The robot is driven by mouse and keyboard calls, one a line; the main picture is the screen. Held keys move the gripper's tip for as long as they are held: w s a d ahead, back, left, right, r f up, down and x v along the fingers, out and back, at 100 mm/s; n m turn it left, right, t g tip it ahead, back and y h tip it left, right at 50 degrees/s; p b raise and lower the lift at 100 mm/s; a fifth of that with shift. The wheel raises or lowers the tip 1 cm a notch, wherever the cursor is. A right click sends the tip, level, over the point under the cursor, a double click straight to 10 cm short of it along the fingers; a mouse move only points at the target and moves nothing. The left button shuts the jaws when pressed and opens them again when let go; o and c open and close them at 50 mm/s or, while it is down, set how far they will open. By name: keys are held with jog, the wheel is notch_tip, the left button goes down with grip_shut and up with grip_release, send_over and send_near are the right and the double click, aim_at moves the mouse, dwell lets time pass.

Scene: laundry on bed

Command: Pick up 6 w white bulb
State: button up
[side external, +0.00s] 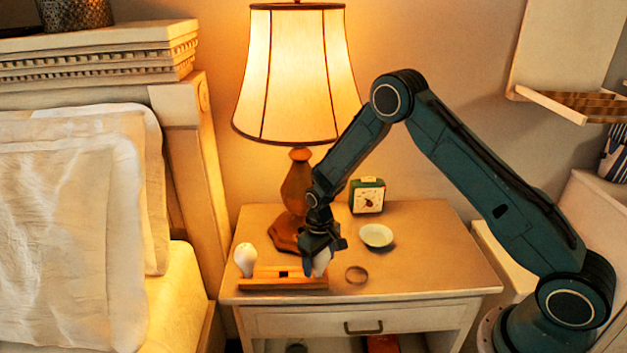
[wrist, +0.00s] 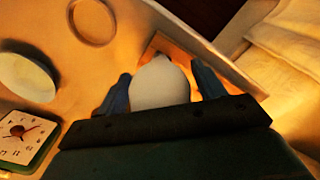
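Two white bulbs show in the side view. One (side external: 245,259) stands upright at the left end of a low wooden holder (side external: 262,284). The other (side external: 322,262) is at the holder's right end, partly hidden by my gripper (side external: 318,256). In the wrist view this bulb (wrist: 160,84) lies between the two blue fingers of my gripper (wrist: 161,72), with a small gap visible beside the right finger. The fingers are apart, and firm contact does not show. The wooden holder (wrist: 178,52) is behind the bulb. No wattage marking is readable.
The nightstand (side external: 440,245) also bears a lamp (side external: 298,190) close behind my gripper, a green clock (side external: 367,195), a pale dish (side external: 376,236) and a thin ring (side external: 356,274). The bed (side external: 75,220) is at left. The nightstand's right part is clear.

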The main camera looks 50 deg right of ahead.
aim_at(319, 276)
jog(key=c, duration=0.8)
jog(key=shift+o, duration=0.2)
jog(key=shift+r, duration=0.2)
jog(key=shift+r, duration=0.5)
jog(key=shift+s+a+r, duration=0.2)
jog(key=shift+r, duration=0.35)
jog(key=shift+s+a+r, duration=0.15)
jog(key=shift+a+r, duration=0.05)
jog(key=shift+r, duration=0.35)
jog(key=s+a, duration=1.2)
